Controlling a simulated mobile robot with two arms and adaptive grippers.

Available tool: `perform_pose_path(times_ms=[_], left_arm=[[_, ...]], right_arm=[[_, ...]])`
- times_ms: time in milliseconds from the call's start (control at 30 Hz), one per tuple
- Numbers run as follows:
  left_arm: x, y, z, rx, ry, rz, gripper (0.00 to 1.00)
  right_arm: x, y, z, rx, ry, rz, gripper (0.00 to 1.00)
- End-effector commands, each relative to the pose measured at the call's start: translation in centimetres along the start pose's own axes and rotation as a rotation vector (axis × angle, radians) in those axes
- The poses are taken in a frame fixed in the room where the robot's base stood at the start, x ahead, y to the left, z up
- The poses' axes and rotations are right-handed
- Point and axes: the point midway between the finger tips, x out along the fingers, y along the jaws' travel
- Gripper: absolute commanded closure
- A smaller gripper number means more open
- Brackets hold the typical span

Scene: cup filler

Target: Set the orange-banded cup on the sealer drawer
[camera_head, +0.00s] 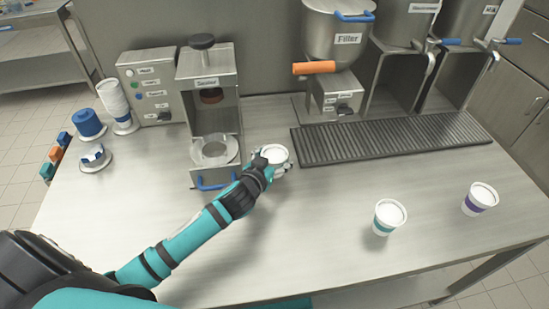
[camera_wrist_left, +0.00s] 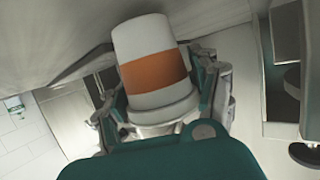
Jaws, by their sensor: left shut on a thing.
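My left gripper (camera_head: 273,165) is shut on a white cup (camera_head: 275,153) just right of the sealer. The left wrist view shows the orange band around this cup (camera_wrist_left: 152,70), with the gripper's fingers (camera_wrist_left: 165,107) on both sides of it. In the head view the band is hidden. The sealer (camera_head: 208,85) stands at the back left of the counter. Its drawer (camera_head: 200,178) is pulled out toward me, with a round clear holder (camera_head: 214,150) on it and a blue handle in front. My right gripper is not in view.
A teal-banded cup (camera_head: 389,217) and a purple-banded cup (camera_head: 480,199) stand at the right front. The filler (camera_head: 338,40) and a ribbed drip tray (camera_head: 400,138) are behind. A cup stack (camera_head: 116,100) and a blue roll (camera_head: 88,123) stand left. The front middle counter is clear.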

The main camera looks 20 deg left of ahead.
Motion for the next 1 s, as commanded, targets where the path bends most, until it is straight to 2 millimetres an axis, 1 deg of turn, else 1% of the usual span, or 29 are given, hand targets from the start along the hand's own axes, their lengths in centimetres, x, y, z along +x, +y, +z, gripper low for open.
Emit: perform_pose_path(times_ms=[100,333,467,500,600,633,867,967,1000], left_arm=[[0.23,0.06,0.53,-0.001,0.004,0.001,0.8],[0.24,0.06,0.6,0.0,0.005,0.001,0.8],[0.38,0.05,1.03,-0.001,0.004,0.001,0.8],[0.34,0.03,0.94,0.0,0.003,0.001,0.32],[0.33,0.04,0.93,0.0,0.003,0.001,0.19],[0.33,0.04,0.92,0.0,0.003,0.001,0.18],[0.31,0.03,0.87,0.001,0.003,0.001,0.18],[0.12,0.03,0.35,0.002,0.004,0.001,0.18],[-0.25,0.05,0.72,0.0,0.002,0.001,0.18]], right_arm=[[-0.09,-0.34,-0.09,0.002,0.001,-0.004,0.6],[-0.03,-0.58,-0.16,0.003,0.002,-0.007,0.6],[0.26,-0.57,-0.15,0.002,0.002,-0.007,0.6],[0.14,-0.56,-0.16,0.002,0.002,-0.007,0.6],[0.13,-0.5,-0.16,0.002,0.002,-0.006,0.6],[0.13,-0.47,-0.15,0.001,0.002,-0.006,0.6],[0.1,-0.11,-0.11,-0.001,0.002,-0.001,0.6],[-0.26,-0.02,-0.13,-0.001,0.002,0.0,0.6],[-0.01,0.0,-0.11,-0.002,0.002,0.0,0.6]])
